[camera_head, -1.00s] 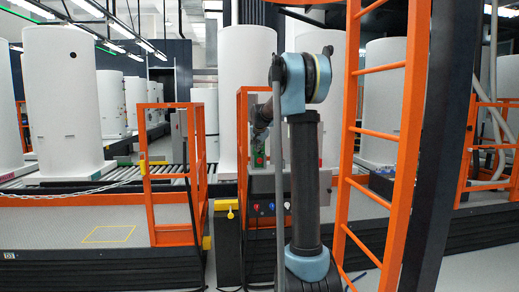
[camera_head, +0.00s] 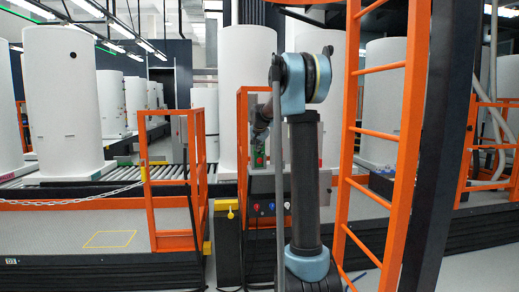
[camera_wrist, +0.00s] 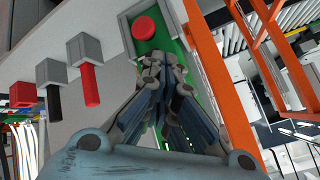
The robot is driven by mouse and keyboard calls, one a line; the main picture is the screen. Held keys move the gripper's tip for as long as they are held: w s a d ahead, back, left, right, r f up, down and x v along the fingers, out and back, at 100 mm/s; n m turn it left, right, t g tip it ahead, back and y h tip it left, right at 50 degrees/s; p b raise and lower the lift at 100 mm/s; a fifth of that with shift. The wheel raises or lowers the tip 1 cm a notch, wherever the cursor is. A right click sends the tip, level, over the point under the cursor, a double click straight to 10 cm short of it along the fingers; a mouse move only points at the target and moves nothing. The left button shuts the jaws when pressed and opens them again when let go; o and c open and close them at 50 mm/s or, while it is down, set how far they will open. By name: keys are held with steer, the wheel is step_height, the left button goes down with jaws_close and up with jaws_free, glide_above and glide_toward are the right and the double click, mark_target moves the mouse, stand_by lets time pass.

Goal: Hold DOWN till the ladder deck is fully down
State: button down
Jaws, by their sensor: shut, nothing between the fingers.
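A green control box (camera_head: 258,156) is mounted by the orange rail at centre. In the wrist view the green box (camera_wrist: 122,28) carries a round red button (camera_wrist: 144,27). My gripper (camera_wrist: 160,66) is shut and empty, its fingertips at the box beside the red button. The fingers hide whatever lies under them, so I cannot tell contact.
Black (camera_wrist: 55,100) and red (camera_wrist: 91,95) handled switches sit left of the box in the wrist view. Large white tanks (camera_head: 62,100) stand on roller conveyors behind. A chain (camera_head: 75,201) hangs across the left deck. A yellow-topped post (camera_head: 228,245) stands between the deck and my arm.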

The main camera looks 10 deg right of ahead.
steer(key=shift+s, duration=0.15)
stand_by(0.4)
steer(key=shift+s, duration=0.7)
steer(key=shift+s, duration=2.5)
steer(key=s+d+f+n+g, duration=0.15)
steer(key=s+f, duration=0.25)
steer(key=s, duration=1)
steer(key=s+f+n+g, duration=0.2)
steer(key=s+f+n, duration=0.15)
steer(key=s, duration=1.05)
steer(key=s+f+n+g, duration=0.1)
steer(key=s+f, duration=0.8)
steer(key=s, duration=0.4)
steer(key=s+f+n+g+y, duration=0.1)
steer(key=s+f+n+g, duration=0.1)
steer(key=s+f, duration=0.7)
steer(key=s, duration=0.4)
steer(key=shift+s+a+f+n, duration=0.2)
steer(key=shift+a+f+n, duration=0.05)
steer(key=shift+n, duration=0.05)
